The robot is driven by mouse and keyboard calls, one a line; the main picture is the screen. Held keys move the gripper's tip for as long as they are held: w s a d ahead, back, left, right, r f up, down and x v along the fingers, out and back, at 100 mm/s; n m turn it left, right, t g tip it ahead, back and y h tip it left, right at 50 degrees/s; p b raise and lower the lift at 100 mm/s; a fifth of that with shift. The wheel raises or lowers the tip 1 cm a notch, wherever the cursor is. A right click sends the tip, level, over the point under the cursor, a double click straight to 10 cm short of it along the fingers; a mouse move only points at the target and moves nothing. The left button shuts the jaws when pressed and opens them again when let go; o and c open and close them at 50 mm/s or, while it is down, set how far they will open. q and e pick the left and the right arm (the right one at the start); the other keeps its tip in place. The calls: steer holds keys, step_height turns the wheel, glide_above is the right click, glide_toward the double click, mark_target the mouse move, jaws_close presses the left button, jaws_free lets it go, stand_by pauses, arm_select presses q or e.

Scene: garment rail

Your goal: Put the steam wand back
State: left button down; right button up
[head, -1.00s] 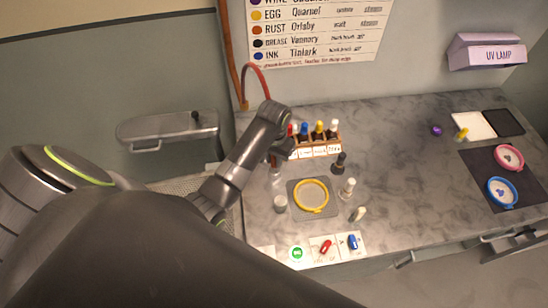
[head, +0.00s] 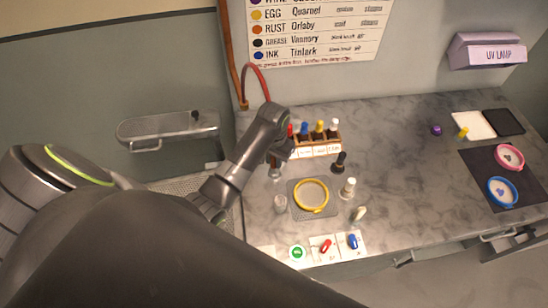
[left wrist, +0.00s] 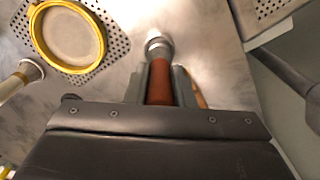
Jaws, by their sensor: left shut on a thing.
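My left gripper (head: 277,155) is over the counter's left part, behind and left of the yellow hoop (head: 311,195). In the left wrist view the gripper (left wrist: 160,75) is shut on the steam wand (left wrist: 160,84). Its rust-brown grip lies between the two fingers, and its metal nozzle sticks out beyond them. In the head view the arm hides most of the wand; a small metal end shows below the gripper. A red hose (head: 260,78) arches from the wall pipe down behind the arm. I cannot make out a wand holder. My right gripper is not in view.
A wooden rack of coloured bottles (head: 316,141) stands close right of the gripper. A dark bottle (head: 339,163), a white bottle (head: 347,188) and a small clear cup (head: 280,203) stand around the hoop's plate.

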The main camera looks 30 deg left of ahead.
arm_select(q)
steer(key=shift+f, duration=0.3)
stand_by(0.4)
steer(key=shift+f, duration=0.3)
steer(key=shift+f, duration=0.25)
stand_by(0.4)
steer(key=c, duration=0.8)
jaws_free()
steer(key=shift+c, duration=0.2)
steer(key=shift+r, duration=0.1)
steer(key=shift+r, duration=3.65)
